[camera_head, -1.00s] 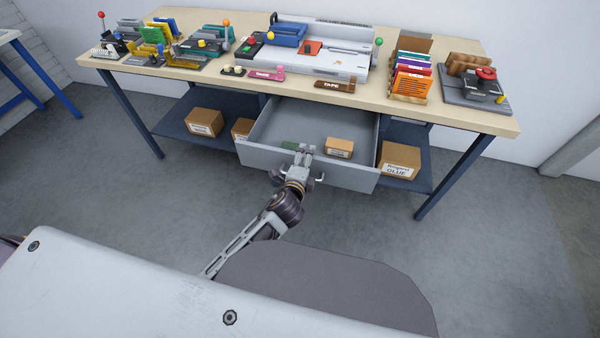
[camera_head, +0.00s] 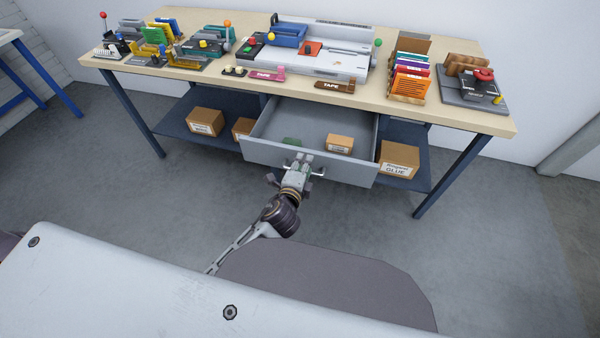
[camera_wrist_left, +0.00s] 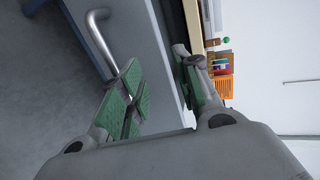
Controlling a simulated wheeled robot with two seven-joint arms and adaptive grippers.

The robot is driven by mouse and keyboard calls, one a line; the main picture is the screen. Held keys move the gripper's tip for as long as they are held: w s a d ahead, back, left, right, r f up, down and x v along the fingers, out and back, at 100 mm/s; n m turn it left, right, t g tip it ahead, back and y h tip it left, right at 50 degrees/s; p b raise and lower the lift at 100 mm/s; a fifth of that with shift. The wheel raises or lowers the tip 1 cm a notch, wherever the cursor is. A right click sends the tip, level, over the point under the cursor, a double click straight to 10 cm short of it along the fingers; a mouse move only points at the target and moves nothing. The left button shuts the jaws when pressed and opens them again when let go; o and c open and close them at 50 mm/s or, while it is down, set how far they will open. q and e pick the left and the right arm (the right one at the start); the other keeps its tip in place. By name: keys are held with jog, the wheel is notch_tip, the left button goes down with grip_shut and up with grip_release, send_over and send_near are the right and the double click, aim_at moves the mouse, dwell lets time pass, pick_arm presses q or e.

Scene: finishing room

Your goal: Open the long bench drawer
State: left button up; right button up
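The long bench drawer (camera_head: 340,166) stands pulled out from under the workbench, and its inside shows from above. My right gripper is not in view.
The workbench top (camera_head: 215,75) carries binders, tape holders and machines. Cardboard boxes stand on the lower shelf at both sides of the drawer, including a glue box (camera_head: 398,160). Bench legs (camera_head: 450,176) stand at either side. The floor before the drawer is clear.

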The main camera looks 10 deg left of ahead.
pick_arm(q)
jog(key=v, duration=0.3)
jog(key=shift+s+f+p, duration=0.15)
jog(key=shift+s+p, duration=0.2)
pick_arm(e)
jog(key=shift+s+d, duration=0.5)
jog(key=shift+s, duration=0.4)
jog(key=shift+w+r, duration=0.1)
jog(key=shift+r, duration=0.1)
pick_arm(q)
jog(key=shift+w+f, duration=0.1)
jog(key=shift+f, duration=0.1)
